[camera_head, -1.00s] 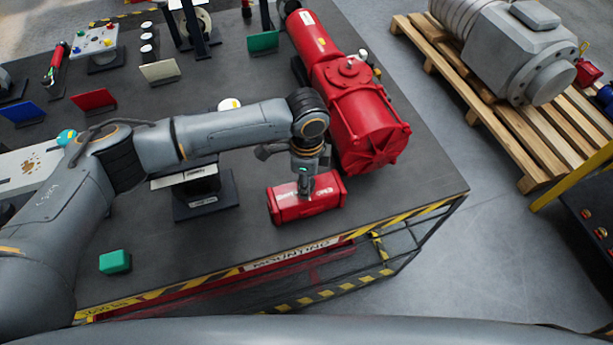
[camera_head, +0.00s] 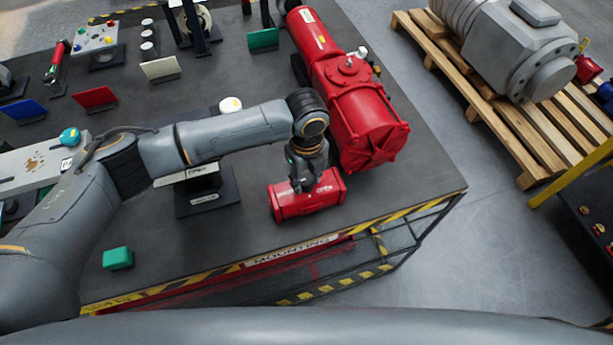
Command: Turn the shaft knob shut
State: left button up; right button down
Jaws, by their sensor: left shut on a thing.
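A small red valve actuator (camera_head: 326,193), a box with white lettering, lies near the front edge of the dark table. My left gripper (camera_head: 303,186) points down onto the top middle of it. It is shut on what sits there, which fits the shaft knob. The fingers and wrist hide the knob, so its angle cannot be seen. My right gripper is not in view.
A large red actuator (camera_head: 366,122) lies just behind my left gripper. A green block (camera_head: 118,258) sits front left, and a dark stand (camera_head: 208,198) is left of the small actuator. The table's right front corner is clear.

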aim_at(307, 179)
pick_arm(q)
jog(key=shift+m, duration=0.4)
jog(key=o, duration=1.2)
jog(key=shift+r, duration=0.1)
notch_tip(307, 179, up, 12)
jog(key=shift+f, duration=0.1)
jog(key=shift+s, duration=0.1)
